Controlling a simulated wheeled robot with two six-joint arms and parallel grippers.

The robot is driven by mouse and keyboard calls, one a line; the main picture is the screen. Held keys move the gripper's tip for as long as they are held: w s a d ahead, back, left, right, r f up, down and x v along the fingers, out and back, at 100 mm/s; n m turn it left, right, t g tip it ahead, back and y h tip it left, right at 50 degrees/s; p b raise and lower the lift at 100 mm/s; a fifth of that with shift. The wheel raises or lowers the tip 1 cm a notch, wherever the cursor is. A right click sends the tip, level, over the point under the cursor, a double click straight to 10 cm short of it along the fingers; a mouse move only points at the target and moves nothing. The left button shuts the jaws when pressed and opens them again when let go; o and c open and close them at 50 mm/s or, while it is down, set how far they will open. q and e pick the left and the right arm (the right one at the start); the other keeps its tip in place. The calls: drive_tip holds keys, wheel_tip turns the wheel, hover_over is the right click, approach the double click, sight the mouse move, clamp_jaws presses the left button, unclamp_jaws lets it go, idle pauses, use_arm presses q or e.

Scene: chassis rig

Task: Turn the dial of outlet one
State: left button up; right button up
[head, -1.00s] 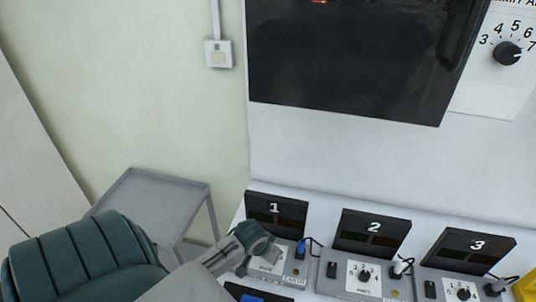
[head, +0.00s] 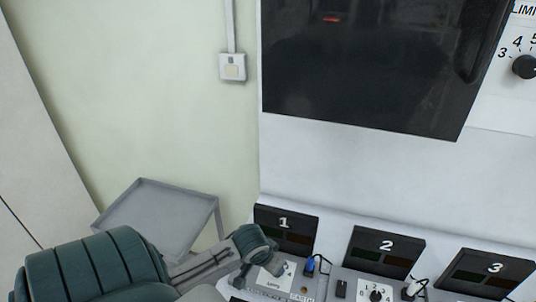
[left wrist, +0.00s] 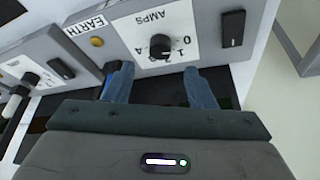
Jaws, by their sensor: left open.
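Outlet one (head: 284,232) stands at the lower middle of the head view, with a black panel marked 1. In the left wrist view its black dial (left wrist: 160,45) sits on a white AMPS scale plate. My left gripper (left wrist: 155,78) is open, its two blue-grey fingertips a little short of the dial, one to each side of it. No contact with the dial shows. In the head view my left gripper (head: 262,258) is over outlet one's face and hides the dial. My right gripper is not in view.
Outlet two (head: 386,250) and outlet three (head: 490,272) stand to the right. A blue plug (head: 311,265) is beside outlet one's plate. A black switch (left wrist: 231,28) and a yellow EARTH button (left wrist: 97,42) flank the dial. A grey trolley (head: 160,210) stands left.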

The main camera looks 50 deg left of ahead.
use_arm(q)
drive_tip(key=shift+v, duration=2.2)
